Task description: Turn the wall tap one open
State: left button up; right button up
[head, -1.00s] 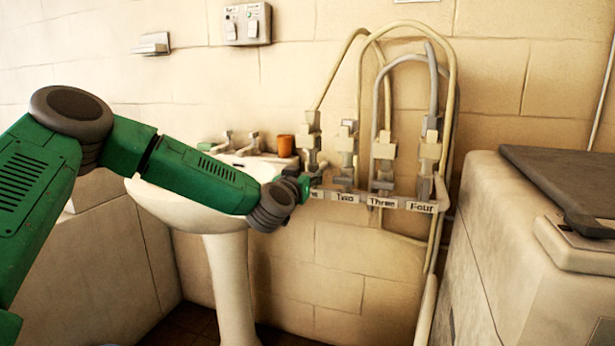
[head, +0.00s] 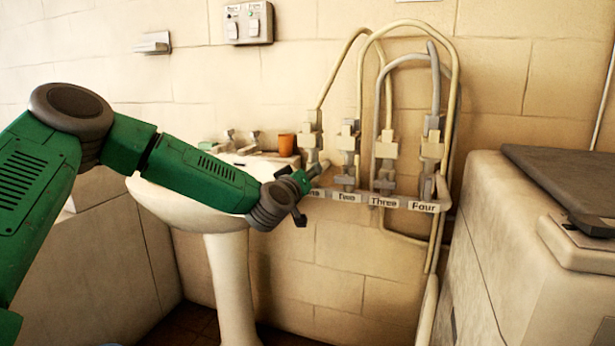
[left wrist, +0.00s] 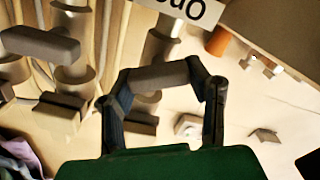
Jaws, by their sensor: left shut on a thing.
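Wall tap one (head: 312,142) is the leftmost of a row of grey taps on the wall. Its label is partly hidden behind my left gripper (head: 306,180). In the left wrist view the label (left wrist: 195,10) is upside down and cut by the top edge. There, the tap's grey bar handle (left wrist: 158,77) lies between the two fingers of my left gripper (left wrist: 160,75), which is shut on it. In the head view the gripper reaches the tap from the lower left, and its grip is partly hidden. My right gripper is not in view.
Taps labelled Two (head: 346,150), Three (head: 385,160) and Four (head: 432,155) stand close to the right, with hoses looping above. A white washbasin (head: 165,205) with an orange cup (head: 286,144) is at left. A pale appliance (head: 500,250) stands at right.

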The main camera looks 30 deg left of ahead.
pick_arm(q)
jog(key=n+b, duration=0.1)
jog(key=n, duration=0.1)
jog(key=f+n, duration=0.1)
jog(key=n, duration=0.2)
jog(key=shift+s+a+n+b, duration=0.1)
jog(key=shift+a+n+b, duration=0.05)
jog(key=shift+n+b, duration=0.2)
jog(key=n+b, duration=0.1)
jog(key=n, duration=0.1)
jog(key=n+b, duration=0.1)
jog(key=n, duration=0.1)
jog(key=n+b, duration=0.1)
jog(key=n, duration=0.1)
jog(key=shift+f, duration=0.25)
jog(key=o, duration=1.2)
jog(key=shift+a, duration=0.15)
jog(key=shift+r, duration=0.15)
jog(key=shift+r+n, duration=0.1)
jog(key=shift+n, duration=0.15)
jog(key=shift+s, duration=0.2)
jog(key=v, duration=1.1)
jog(key=shift+s, duration=0.2)
